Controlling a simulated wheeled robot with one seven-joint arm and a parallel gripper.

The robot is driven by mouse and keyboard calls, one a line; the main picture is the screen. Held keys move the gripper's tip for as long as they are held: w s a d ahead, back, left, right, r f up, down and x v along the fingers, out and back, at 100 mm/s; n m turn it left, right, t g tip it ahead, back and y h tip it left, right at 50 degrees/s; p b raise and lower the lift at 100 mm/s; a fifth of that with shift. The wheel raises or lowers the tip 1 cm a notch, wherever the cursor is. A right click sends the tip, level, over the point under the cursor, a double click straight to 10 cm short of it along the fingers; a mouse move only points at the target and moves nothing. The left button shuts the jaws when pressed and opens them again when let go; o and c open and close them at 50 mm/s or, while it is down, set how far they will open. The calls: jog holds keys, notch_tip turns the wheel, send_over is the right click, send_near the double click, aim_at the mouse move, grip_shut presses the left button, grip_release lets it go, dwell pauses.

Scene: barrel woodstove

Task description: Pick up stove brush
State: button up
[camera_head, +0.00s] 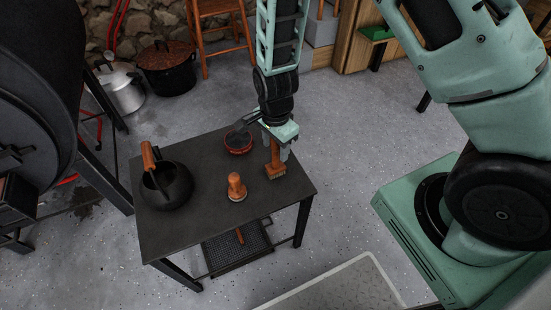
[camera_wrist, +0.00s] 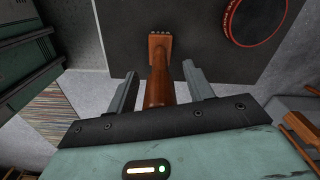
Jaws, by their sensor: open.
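The stove brush (camera_head: 275,162) has an orange-brown wooden handle and a block head with pale bristles. It is at the right back part of the dark table (camera_head: 200,212), and its head appears to be at the table top. My gripper (camera_head: 277,146) is above the table, around the brush's handle. In the wrist view the brush (camera_wrist: 158,75) runs between the two fingers of my gripper (camera_wrist: 155,88), with its head beyond them. The fingers are apart, with a gap on each side of the handle. The handle's near end is hidden behind the gripper body.
A red-rimmed round bowl or tin (camera_head: 238,143) stands left of the brush; it also shows in the wrist view (camera_wrist: 255,18). A wooden-knobbed tool (camera_head: 236,188) and a black kettle (camera_head: 168,186) stand on the table. The table's right edge is close to the brush.

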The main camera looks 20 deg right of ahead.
jog(key=shift+f, duration=0.25)
jog(key=c, duration=1.1)
jog(key=shift+r, duration=0.1)
